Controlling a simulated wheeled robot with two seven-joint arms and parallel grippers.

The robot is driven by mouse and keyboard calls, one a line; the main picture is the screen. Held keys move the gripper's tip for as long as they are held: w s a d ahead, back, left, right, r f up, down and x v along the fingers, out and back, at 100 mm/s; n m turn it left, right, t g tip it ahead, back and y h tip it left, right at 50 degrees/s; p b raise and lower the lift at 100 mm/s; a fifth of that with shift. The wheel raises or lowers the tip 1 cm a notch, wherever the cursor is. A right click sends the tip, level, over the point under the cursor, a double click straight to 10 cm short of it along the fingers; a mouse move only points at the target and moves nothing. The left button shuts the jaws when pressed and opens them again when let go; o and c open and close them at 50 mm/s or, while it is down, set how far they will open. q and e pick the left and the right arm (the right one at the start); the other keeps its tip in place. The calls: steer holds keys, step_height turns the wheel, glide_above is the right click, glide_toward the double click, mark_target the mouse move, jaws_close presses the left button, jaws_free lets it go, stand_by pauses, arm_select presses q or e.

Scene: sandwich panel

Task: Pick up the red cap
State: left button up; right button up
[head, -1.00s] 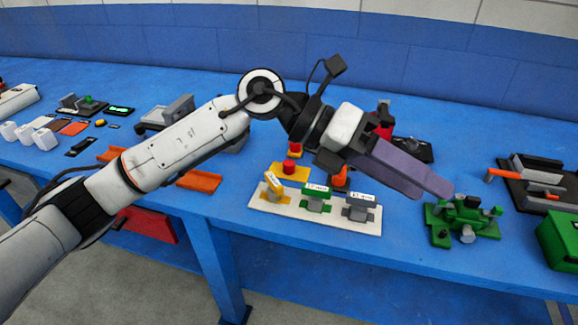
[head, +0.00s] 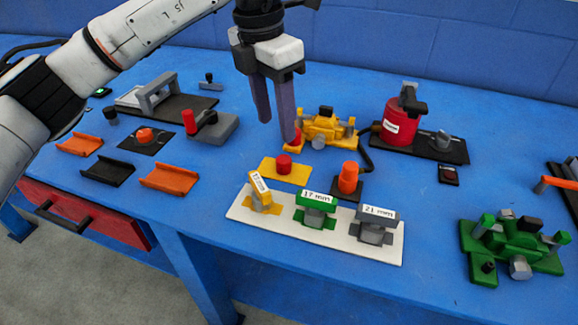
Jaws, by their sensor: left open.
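A small round red cap (head: 284,163) sits on a yellow plate (head: 300,172) near the middle of the table in the head view. My left gripper (head: 276,131) points down from the top, above and slightly left of the red cap in the picture. Its two purple-grey fingers are apart, with nothing seen between them. The right fingertip overlaps the left end of a yellow fixture (head: 325,127); I cannot tell whether they touch. My right gripper is not in view.
An orange knob (head: 348,177) stands right of the yellow plate. In front is a white board (head: 385,250) with labelled blocks. A red cylinder unit (head: 398,122) is behind right, a green fixture (head: 510,245) at the right. Orange trays (head: 170,179) lie left.

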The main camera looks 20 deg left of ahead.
mark_target(283, 159)
arm_select(q)
steer(key=f, duration=0.5)
steer(key=shift+w+d+f, duration=0.1)
steer(key=shift+w+d, duration=0.05)
steer(key=shift+w, duration=0.2)
steer(key=f, duration=0.2)
steer(key=w+f, duration=0.1)
steer(key=f, duration=0.2)
steer(key=shift+w+d+f+b, duration=0.15)
steer(key=shift+f+b, duration=0.2)
steer(key=shift+b, duration=0.05)
steer(key=c, duration=1.1)
